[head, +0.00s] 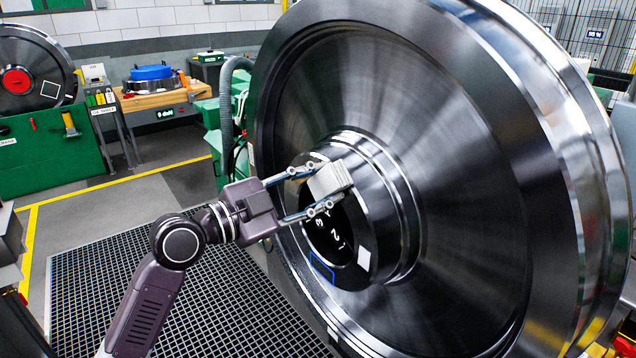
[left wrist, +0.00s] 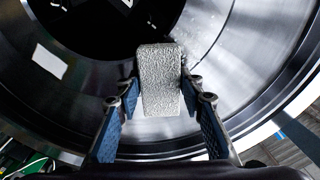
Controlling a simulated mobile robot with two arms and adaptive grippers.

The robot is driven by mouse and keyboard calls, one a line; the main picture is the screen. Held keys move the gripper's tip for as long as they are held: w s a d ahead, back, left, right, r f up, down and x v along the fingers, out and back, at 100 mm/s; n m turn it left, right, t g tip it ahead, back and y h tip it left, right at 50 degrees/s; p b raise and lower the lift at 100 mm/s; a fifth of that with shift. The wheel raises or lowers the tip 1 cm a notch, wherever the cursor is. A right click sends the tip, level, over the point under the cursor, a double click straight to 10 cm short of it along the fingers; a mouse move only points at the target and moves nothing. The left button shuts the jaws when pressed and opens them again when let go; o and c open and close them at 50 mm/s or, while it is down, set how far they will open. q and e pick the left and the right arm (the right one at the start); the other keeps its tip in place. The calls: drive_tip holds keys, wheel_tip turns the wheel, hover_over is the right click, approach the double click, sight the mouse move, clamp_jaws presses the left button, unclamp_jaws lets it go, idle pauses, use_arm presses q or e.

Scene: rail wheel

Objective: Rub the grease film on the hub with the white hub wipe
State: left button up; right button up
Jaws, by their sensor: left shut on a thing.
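The hub wipe (head: 331,179) is a pale grey-white block with a rough, textured face. My left gripper (head: 325,187) is shut on it and holds it at the upper part of the hub (head: 383,185), by the dark bore. In the left wrist view the wipe (left wrist: 160,80) sits between my two fingers (left wrist: 158,95), in front of the hub's ring face (left wrist: 215,35). I cannot tell whether it touches the metal. A mottled, speckled sheen shows on the ring just right of the wipe; I cannot tell surely that it is the grease film. My right gripper is not in view.
The large steel wheel (head: 470,150) fills the right side. A white patch (head: 364,258) and a blue outline (head: 321,268) mark the hub face. A black floor grating (head: 200,300) lies below my arm. A wooden bench (head: 155,98) stands at the back left.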

use_arm(q)
drive_tip(key=shift+s+a+f, duration=0.15)
drive_tip(key=shift+s+a, duration=0.15)
drive_tip(key=shift+a, duration=0.15)
drive_tip(key=b+v, duration=0.2)
drive_tip(key=v, duration=0.2)
drive_tip(key=shift+a, duration=0.1)
drive_tip(key=shift+s+a, duration=0.25)
drive_tip(key=shift+a, duration=0.05)
drive_tip(key=b+v, duration=0.1)
drive_tip(key=v, duration=0.2)
